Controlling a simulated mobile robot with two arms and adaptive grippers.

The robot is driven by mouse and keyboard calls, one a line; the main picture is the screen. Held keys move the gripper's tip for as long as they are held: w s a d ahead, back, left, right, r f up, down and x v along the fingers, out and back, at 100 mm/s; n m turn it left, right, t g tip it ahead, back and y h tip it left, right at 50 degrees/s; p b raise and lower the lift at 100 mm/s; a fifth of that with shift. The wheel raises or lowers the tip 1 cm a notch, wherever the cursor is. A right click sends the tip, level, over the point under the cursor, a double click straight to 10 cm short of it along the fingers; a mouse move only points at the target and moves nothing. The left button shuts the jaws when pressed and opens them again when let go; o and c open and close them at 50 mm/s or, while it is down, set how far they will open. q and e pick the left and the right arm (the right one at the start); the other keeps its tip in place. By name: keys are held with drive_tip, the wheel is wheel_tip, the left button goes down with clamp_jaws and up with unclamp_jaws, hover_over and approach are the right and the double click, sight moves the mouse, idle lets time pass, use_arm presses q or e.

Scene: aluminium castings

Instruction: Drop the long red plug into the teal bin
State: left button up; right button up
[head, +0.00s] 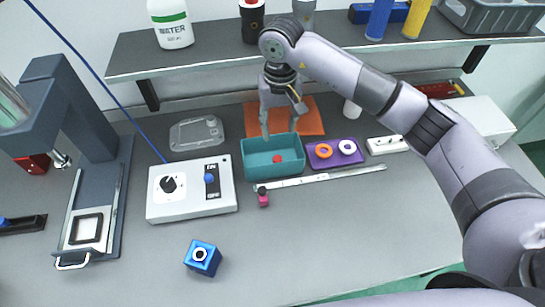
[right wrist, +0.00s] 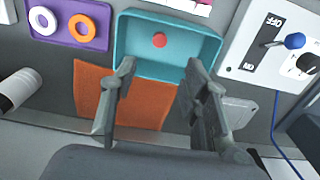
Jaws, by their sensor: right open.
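The red plug (head: 277,159) lies inside the teal bin (head: 258,172), and only its round red end shows clearly. In the right wrist view the red plug (right wrist: 159,40) is on the floor of the teal bin (right wrist: 195,48). My right gripper (head: 283,121) is open and empty, above the back edge of the bin with its fingers pointing down. In the right wrist view the open fingers (right wrist: 160,66) stand apart, with the plug beyond the gap between them. My left gripper is not in view.
A purple tray (head: 322,162) with orange and white rings is right of the bin. A white switch box (head: 220,203) is to its left, an orange mat (head: 312,115) behind. A shelf (head: 130,62) runs above. The front of the bench is mostly clear, except a blue cube (head: 203,258).

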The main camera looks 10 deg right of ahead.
wheel_tip(320, 180, up, 5)
drive_tip(key=shift+f, duration=0.1)
idle(0.6)
